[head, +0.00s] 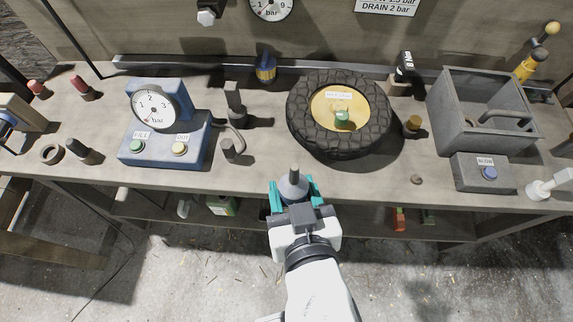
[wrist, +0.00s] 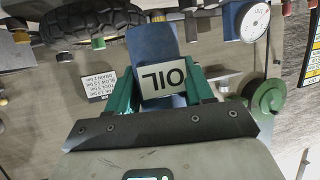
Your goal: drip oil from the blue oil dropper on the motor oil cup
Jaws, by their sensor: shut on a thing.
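My gripper (head: 294,190) has teal fingers and is shut on the blue oil dropper (head: 293,187), in front of the bench's front edge. In the head view the dropper shows as a grey-blue cone with its narrow tip up the picture. In the wrist view its blue body (wrist: 153,48) sits between the fingers, with a white OIL label (wrist: 163,76). I cannot tell for sure which thing is the motor oil cup. A green round part (wrist: 266,96) shows at the right of the wrist view.
The bench (head: 370,178) carries a tyre (head: 372,87), a blue gauge box (head: 165,154) with buttons, a dark grey bin (head: 447,113) and a BLOW button box (head: 483,178). A dark post (head: 235,108) stands left of the tyre. Bare bench lies along the front middle.

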